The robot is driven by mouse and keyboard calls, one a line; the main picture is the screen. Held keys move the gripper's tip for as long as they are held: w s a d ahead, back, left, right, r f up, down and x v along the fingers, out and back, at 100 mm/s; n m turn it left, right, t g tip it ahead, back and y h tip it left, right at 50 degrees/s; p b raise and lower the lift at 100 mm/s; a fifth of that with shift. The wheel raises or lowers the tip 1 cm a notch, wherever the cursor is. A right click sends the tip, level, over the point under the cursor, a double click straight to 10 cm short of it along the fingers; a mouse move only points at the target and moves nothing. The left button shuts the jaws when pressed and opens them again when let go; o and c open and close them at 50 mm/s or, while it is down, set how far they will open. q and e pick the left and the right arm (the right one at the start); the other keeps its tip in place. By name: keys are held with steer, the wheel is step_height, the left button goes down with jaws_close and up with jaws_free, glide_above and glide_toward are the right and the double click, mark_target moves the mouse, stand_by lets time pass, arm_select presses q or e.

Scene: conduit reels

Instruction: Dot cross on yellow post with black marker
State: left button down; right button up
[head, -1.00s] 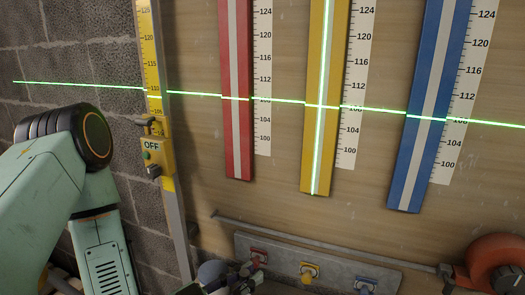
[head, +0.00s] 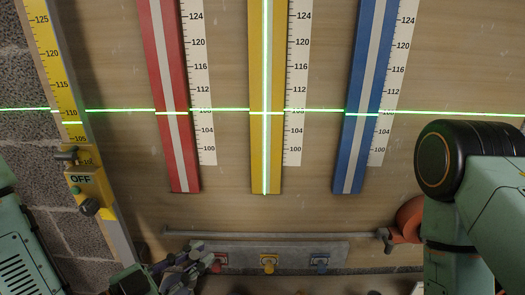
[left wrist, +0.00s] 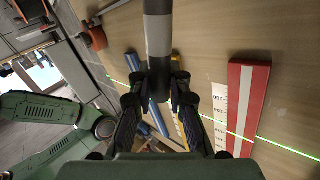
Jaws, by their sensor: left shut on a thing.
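The yellow post (head: 275,160) stands upright on the wood panel in the middle of the head view. A vertical and a horizontal green laser line form a cross (head: 265,112) on it. My left gripper (head: 205,260) is low in the head view, below and left of the yellow post's lower end. In the left wrist view my left gripper (left wrist: 158,95) is shut on the black marker (left wrist: 158,65), a dark cylinder with a grey band. The marker hides part of the posts behind it. My right arm shows at the right, but its gripper is out of view.
A red post (head: 168,110) and a blue post (head: 357,130) flank the yellow one, with number scales beside them. A yellow ruled stand (head: 62,85) marked OFF is at the left. Below the posts are a rod (head: 300,234), a grey plate (head: 294,256) and an orange reel (head: 409,218).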

arm_select(q)
steer(key=s+d+r+m+g+h+p, duration=0.1)
steer(key=s+d+r+m+g+p, duration=0.25)
steer(key=r+m+p, duration=0.4)
steer(key=s+d+r+m+g+h+p, duration=0.1)
steer(key=s+d+r+m+g+p, duration=0.1)
steer(key=d+r+m+g+p, duration=0.45)
steer(key=s+d+r+m+g+h+p, duration=0.1)
steer(key=s+d+r+m+g+p, duration=0.2)
steer(key=r+m+p, duration=0.6)
steer(key=w+m, duration=0.1)
steer(key=w, duration=0.6)
steer(key=shift+w+a+f+b, duration=0.15)
steer(key=shift+w+f+b, duration=0.25)
steer(key=shift+b, duration=0.05)
stand_by(0.6)
steer(key=shift+w, duration=0.4)
stand_by(0.9)
stand_by(0.3)
